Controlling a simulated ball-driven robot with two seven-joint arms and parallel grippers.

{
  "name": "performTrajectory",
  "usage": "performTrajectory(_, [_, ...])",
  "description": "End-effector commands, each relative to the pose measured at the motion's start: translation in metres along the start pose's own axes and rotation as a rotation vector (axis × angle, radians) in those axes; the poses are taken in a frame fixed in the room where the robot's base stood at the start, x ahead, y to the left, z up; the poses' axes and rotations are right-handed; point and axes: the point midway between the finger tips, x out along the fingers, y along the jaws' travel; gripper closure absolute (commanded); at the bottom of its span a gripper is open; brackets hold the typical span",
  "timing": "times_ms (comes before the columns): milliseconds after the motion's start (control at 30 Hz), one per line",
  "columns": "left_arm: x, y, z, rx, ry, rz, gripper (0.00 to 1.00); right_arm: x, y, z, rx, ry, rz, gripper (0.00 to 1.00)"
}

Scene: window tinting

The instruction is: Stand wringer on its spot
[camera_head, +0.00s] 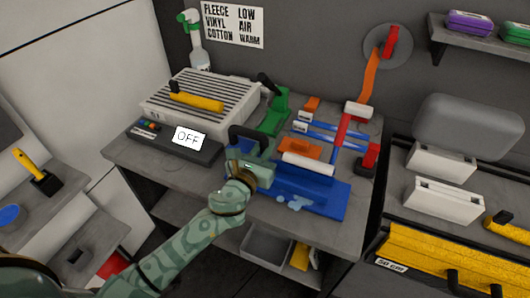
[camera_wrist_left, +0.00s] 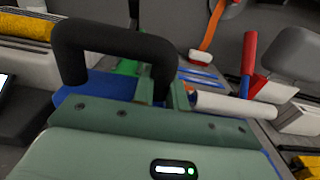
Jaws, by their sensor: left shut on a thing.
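My left gripper (camera_head: 252,170) is over the front of the middle table, shut on a black loop handle (camera_head: 247,136). In the left wrist view the handle (camera_wrist_left: 112,40) arches in front of the gripper, one leg between the green fingers (camera_wrist_left: 163,93). I take this handled thing to be the wringer; the gripper hides most of it. A white roller (camera_head: 308,163) lies just right of the gripper, and it also shows in the left wrist view (camera_wrist_left: 235,106). A blue mat or tray (camera_head: 325,195) lies under and beside it. I cannot tell whether the held thing touches it. My right gripper is not in view.
White boxes (camera_head: 443,202) stand at right.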

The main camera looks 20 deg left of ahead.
Motion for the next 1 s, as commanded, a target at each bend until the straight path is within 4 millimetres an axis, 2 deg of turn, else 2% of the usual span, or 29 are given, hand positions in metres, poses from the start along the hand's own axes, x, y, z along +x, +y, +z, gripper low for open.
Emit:
performTrajectory(33, [0.001, 0.0, -0.004, -0.003, -0.005, 0.0, 1.0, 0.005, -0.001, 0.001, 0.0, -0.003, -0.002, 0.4])
performTrajectory(367, [0.001, 0.0, -0.003, -0.002, -0.007, -0.001, 1.0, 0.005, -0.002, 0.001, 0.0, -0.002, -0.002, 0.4])
performTrajectory(400, [0.0, 0.0, -0.005, -0.001, -0.002, 0.0, 0.8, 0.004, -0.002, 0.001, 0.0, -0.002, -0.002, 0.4])
performTrajectory(467, [0.0, 0.0, -0.005, -0.001, -0.002, 0.0, 0.64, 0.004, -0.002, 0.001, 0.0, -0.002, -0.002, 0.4])
performTrajectory(800, [-0.001, 0.0, -0.002, 0.0, -0.003, 0.0, 0.64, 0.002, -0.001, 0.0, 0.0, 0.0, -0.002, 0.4])
performTrajectory(867, [-0.008, 0.0, -0.003, -0.001, -0.002, -0.001, 0.64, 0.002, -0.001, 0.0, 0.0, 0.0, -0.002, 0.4])
performTrajectory(1000, [-0.036, 0.0, -0.004, -0.001, 0.001, -0.001, 0.64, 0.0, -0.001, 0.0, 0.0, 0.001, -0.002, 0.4])
